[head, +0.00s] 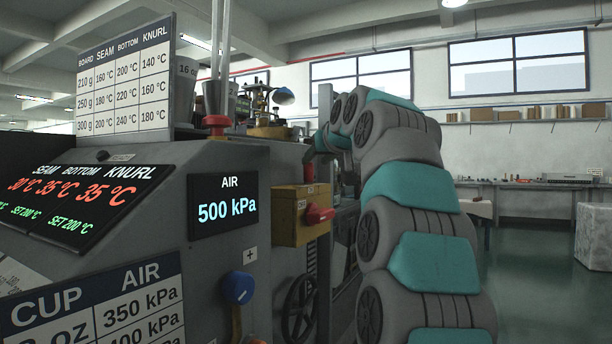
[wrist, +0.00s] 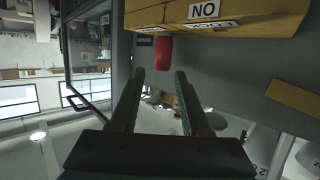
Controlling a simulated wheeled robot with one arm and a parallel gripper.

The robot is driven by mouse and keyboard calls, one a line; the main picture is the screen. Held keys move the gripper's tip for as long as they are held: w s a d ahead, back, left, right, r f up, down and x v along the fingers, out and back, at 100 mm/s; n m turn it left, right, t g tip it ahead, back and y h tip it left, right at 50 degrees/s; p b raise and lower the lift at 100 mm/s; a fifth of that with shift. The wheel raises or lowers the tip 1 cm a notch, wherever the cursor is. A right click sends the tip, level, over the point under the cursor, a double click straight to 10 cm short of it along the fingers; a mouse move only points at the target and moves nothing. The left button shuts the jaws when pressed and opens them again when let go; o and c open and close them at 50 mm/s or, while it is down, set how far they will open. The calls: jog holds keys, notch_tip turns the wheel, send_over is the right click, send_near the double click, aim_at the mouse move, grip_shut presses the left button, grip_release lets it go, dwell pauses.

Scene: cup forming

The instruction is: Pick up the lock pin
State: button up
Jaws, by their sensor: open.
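The lock pin, as far as I can tell, is the red knob (head: 308,173) standing on top of the yellow box (head: 287,228) on the machine's side. In the wrist view, which is upside down, the red pin head (wrist: 163,54) stands out from the yellow box (wrist: 150,17). My gripper (wrist: 161,75) is open and empty. Its fingertips point at the red head, which shows just beyond and between them, apparently not gripped. In the head view my arm reaches in from the right, and I cannot make out the fingers.
A red lever (head: 319,214) sticks out from the yellow box's right side. A blue knob (head: 238,287) and a black handwheel (head: 299,308) are below it. A red-based cup holder (head: 216,122) stands on the machine top. Open floor (head: 535,262) lies to the right.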

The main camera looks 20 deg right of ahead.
aim_at(310, 166)
jog(key=shift+a+p+x, duration=0.2)
jog(key=shift+p+x, duration=0.25)
jog(key=shift+x, duration=2.65)
jog(key=shift+f, duration=0.1)
grip_shut()
